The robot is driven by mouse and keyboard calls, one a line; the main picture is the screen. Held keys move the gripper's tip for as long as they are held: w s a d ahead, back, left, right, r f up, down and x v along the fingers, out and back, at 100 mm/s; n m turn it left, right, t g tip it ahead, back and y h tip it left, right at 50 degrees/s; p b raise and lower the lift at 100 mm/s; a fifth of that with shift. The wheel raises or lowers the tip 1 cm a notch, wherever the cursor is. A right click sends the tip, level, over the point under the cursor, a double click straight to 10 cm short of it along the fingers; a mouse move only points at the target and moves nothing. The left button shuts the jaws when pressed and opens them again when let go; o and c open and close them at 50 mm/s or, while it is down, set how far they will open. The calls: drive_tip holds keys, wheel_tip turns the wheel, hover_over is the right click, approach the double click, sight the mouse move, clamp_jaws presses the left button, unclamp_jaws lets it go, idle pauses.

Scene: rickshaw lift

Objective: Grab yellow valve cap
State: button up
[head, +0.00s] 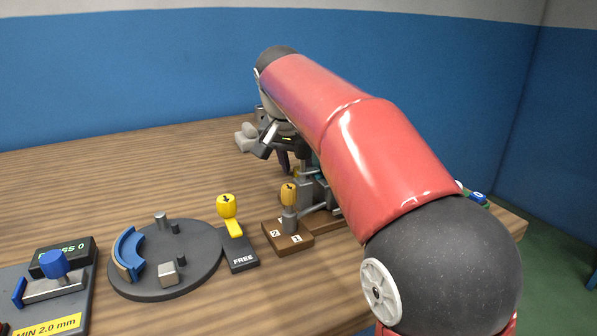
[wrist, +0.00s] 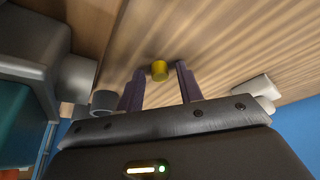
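A small yellow cylinder, which looks like the valve cap (wrist: 160,71), sits just ahead of my fingertips in the wrist view, between their lines. A sliver of yellow (head: 296,171) beside my fingers in the head view may be the same cap; most of it is hidden. My gripper (wrist: 160,72) is open, with its two purple fingers apart and a visible gap on both sides of the cap. In the head view my gripper (head: 284,162) is low behind the grey fixture, partly covered by my arm.
A grey fixture (head: 309,191) is close to my gripper. A dark round plate (head: 150,283) lies left. The wooden table (head: 90,185) is clear at back left.

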drive_tip(key=c, duration=0.7)
drive_tip(key=shift+o, duration=0.2)
